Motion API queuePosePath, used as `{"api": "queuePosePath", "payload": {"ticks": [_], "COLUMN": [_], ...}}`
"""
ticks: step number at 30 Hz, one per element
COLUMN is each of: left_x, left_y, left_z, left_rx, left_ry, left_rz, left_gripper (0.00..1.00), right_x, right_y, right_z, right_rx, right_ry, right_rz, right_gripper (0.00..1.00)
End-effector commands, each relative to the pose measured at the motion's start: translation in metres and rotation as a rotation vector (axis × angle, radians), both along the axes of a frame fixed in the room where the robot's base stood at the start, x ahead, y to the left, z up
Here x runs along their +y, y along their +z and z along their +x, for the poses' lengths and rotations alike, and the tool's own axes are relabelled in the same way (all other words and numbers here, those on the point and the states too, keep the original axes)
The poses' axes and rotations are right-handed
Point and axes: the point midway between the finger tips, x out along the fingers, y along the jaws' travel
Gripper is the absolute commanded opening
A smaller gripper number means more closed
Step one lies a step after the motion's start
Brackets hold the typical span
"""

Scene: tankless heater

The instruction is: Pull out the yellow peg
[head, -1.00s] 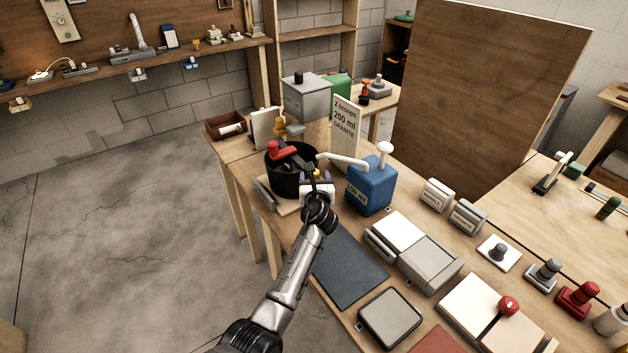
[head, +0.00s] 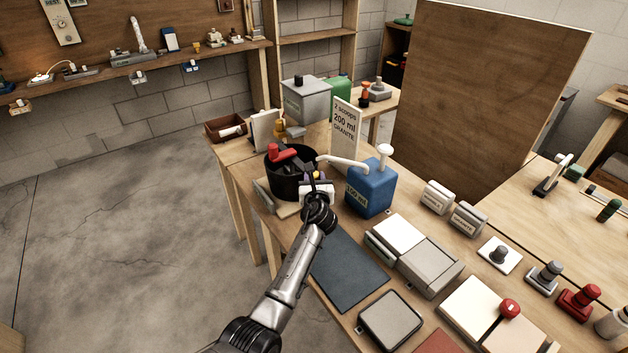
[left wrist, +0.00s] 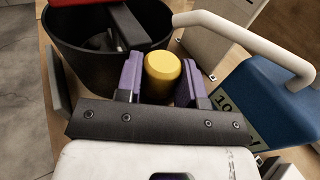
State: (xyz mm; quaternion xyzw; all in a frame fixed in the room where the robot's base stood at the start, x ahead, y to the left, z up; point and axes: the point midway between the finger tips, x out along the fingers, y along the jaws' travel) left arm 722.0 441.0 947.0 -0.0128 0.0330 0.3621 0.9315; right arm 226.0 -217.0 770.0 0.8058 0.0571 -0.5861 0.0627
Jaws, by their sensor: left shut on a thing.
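The yellow peg (left wrist: 162,72) has a rounded top and stands between the purple fingers of my left gripper (left wrist: 161,80) in the left wrist view. The gripper is shut on it, with a finger on each side. In the head view my left gripper (head: 317,178) is beside the black bucket, at its near right side, and the peg is mostly hidden by it. The peg's lower end is hidden. My right gripper is not in view.
The black bucket (head: 290,186) with a red-handled lever stands just left of the gripper. A blue jug (head: 371,190) with a white spout stands close on the right, its spout reaching toward the bucket. A dark mat (head: 348,268) lies in front.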

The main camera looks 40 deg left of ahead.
Motion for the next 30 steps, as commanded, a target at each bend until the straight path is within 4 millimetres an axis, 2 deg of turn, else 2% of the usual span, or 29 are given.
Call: {"api": "queuePosePath", "payload": {"ticks": [1,6,7,30], "left_x": [-0.0001,-0.0001,-0.0001,0.0001], "left_y": [-0.0001,-0.0001,-0.0001,0.0081], "left_z": [0.0000,0.0000,0.0000,0.0000], "left_rx": [0.000,0.000,0.000,0.001], "left_ry": [0.000,0.000,0.000,0.000], "left_rz": [0.000,0.000,0.000,0.001], "left_gripper": [0.17,0.01,0.00,0.00], "right_x": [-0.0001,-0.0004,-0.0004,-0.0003], "right_y": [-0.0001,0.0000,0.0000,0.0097], "right_z": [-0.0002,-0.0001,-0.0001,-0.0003], "right_rx": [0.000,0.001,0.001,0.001], "right_ry": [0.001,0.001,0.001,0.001], "right_rz": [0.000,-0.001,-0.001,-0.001], "right_gripper": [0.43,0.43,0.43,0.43]}}
